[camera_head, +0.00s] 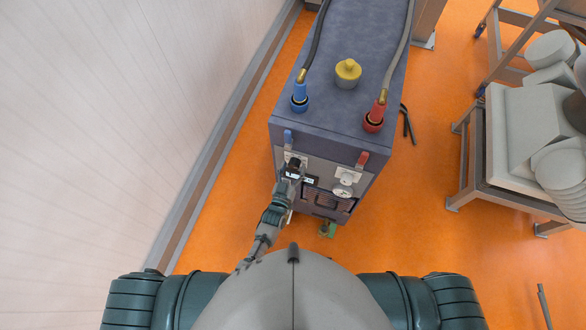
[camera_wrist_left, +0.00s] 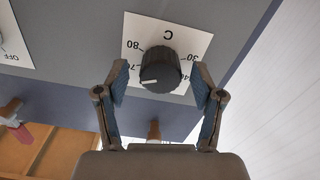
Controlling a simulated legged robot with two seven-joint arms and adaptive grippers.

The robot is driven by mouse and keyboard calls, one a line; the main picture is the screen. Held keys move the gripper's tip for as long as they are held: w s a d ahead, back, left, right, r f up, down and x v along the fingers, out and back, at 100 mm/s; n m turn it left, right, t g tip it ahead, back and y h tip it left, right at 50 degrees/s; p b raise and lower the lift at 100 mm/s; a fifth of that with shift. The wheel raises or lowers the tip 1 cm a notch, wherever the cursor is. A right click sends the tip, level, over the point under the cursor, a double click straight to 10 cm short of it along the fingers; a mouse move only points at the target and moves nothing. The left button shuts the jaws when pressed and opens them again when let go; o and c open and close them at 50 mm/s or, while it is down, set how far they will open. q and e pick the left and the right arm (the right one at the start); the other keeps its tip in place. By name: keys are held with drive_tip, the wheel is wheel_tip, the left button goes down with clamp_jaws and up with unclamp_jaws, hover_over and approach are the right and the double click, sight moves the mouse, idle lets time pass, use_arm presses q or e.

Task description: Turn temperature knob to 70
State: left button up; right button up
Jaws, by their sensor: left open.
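The temperature knob (camera_wrist_left: 160,68) is a black ribbed dial on a white plate (camera_wrist_left: 180,25) marked C. Its white pointer line points to the lower left in the left wrist view, below the partly covered 70 mark. The 80, 30 and 40 marks show, upside down. My left gripper (camera_wrist_left: 160,82) is open, with one finger on each side of the knob; I cannot tell whether they touch it. In the head view the knob (camera_head: 295,162) sits on the front of the blue-grey machine (camera_head: 335,120), and my left gripper (camera_head: 296,180) is in front of it. My right gripper is not in view.
Hoses join blue (camera_head: 299,95) and red (camera_head: 374,118) fittings on top. A wall stands at left, a loaded cart (camera_head: 490,165) at right.

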use_arm(q)
drive_tip(key=v, duration=1.2)
drive_tip(key=shift+f, duration=0.1)
drive_tip(key=s+a+f+g+y, duration=0.1)
drive_tip(key=s+a+f+g, duration=0.3)
drive_tip(key=f, duration=0.5)
drive_tip(key=s+a+f+m+g+y, duration=0.1)
drive_tip(key=s+a+f+g, duration=0.1)
drive_tip(key=s+f, duration=0.5)
drive_tip(key=s+a+f+g+y, duration=0.1)
drive_tip(key=s+a+f+g, duration=0.2)
drive_tip(key=f, duration=0.8)
drive_tip(key=s+a+f+g+y, duration=0.1)
drive_tip(key=s+a+f+g, duration=0.2)
drive_tip(key=s, duration=0.7)
drive_tip(key=s+a+f+g+y, duration=0.1)
drive_tip(key=s+a+f+g, duration=0.3)
drive_tip(key=s+a+f, duration=0.3)
drive_tip(key=s+a, duration=0.1)
drive_tip(key=s, duration=0.2)
drive_tip(key=shift+s+a+f+y, duration=0.2)
drive_tip(key=shift+s+a+y, duration=0.05)
drive_tip(key=shift+s+y, duration=0.1)
